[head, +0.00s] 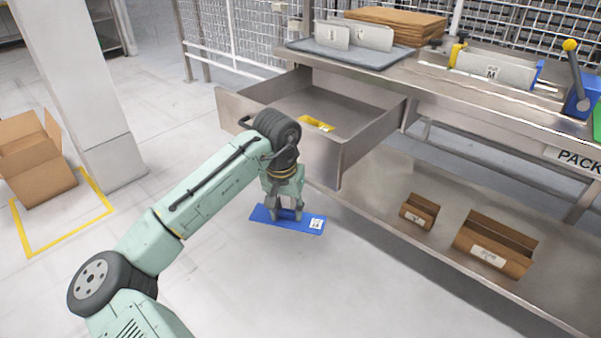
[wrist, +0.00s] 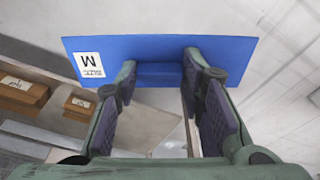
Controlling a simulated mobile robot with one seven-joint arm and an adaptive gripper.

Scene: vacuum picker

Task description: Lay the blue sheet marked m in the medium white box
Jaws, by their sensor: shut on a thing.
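My gripper (head: 286,212) is shut on the blue sheet (head: 262,215) and holds it in front of the bench, beside the open drawer. The wrist view shows the sheet (wrist: 220,47) across the fingertips, with the fingers on either side of a raised blue part at its middle. Its white label, marked M, is at one end. The medium white box (head: 497,71), with an M on its front, stands on the bench top at the back right, between yellow and blue fittings. My gripper is well apart from it, lower and to the left. The box's inside is mostly hidden.
The open steel drawer (head: 352,160) juts out next to my gripper, with a yellow thing (head: 317,123) inside. Several white pieces stand on a grey tray (head: 380,58) beside stacked cardboard (head: 400,20). A lever (head: 575,65) rises right of the box. Brown boxes (head: 490,255) sit on the lower shelf.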

